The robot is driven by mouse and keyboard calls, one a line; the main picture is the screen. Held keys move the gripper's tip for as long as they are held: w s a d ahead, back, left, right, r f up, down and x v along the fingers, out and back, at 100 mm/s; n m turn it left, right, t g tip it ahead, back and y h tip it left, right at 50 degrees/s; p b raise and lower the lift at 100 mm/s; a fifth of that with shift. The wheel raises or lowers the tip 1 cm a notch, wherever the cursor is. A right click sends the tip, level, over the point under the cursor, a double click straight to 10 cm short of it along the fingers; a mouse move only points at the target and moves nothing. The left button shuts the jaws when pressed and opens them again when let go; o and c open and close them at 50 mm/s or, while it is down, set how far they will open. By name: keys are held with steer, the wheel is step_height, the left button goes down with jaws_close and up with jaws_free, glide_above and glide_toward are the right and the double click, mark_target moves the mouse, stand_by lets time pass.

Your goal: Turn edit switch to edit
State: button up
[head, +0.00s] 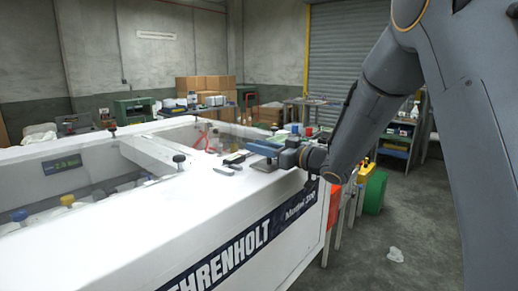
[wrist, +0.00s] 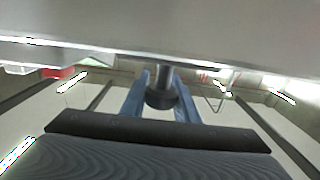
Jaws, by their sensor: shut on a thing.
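My gripper (head: 264,155) is at the far right corner of the white machine's top in the head view, at the end of my grey arm. In the wrist view its two blue fingers (wrist: 161,98) stand on either side of a dark round knob (wrist: 161,97) on a short grey stem, and they are shut on it. The knob juts from near a pale panel edge (wrist: 150,45). I cannot read any switch label or tell which position the knob is in. The gripper hides this spot in the head view.
The white machine (head: 140,225) has an open well with bottles (head: 68,200) at left. A black knob (head: 179,158) stands on its rim, and small dark tools (head: 236,158) lie near my gripper. A green bin (head: 375,192) stands beyond. Floor at right is mostly clear.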

steer(key=m+t+h, duration=0.1)
steer(key=m+t+h+b, duration=0.2)
steer(key=shift+w+d+t+h, duration=0.25)
steer(key=shift+w+t+h, duration=0.05)
steer(key=shift+w, duration=0.05)
steer(key=m+h+b, duration=0.1)
steer(key=m+t+h+b, duration=0.1)
steer(key=d+m+t+h+b, duration=0.1)
steer(key=h, duration=0.1)
steer(key=shift+w, duration=0.25)
steer(key=shift+w+d+m+t+h+b, duration=0.15)
steer(key=shift+m+t+h+b, duration=0.1)
steer(key=shift+m+h, duration=0.35)
steer(key=shift+s+d+m+t+h+b, duration=0.15)
steer(key=shift+m+h, duration=0.25)
steer(key=shift+h, duration=0.4)
steer(key=shift+w+d+m+t+h+b, duration=0.15)
steer(key=shift+m+t+h+b, duration=0.15)
steer(key=shift+m+h, duration=0.3)
steer(key=shift+d+r+h, duration=0.15)
steer(key=shift+h, duration=0.35)
steer(key=o, duration=1.1)
steer(key=shift+c, duration=0.2)
steer(key=s, duration=0.2)
steer(key=s+b, duration=0.1)
steer(key=s, duration=0.2)
steer(key=s+d, duration=0.1)
steer(key=s, duration=0.1)
steer(key=shift+s+b, duration=0.35)
steer(key=shift+b, duration=0.05)
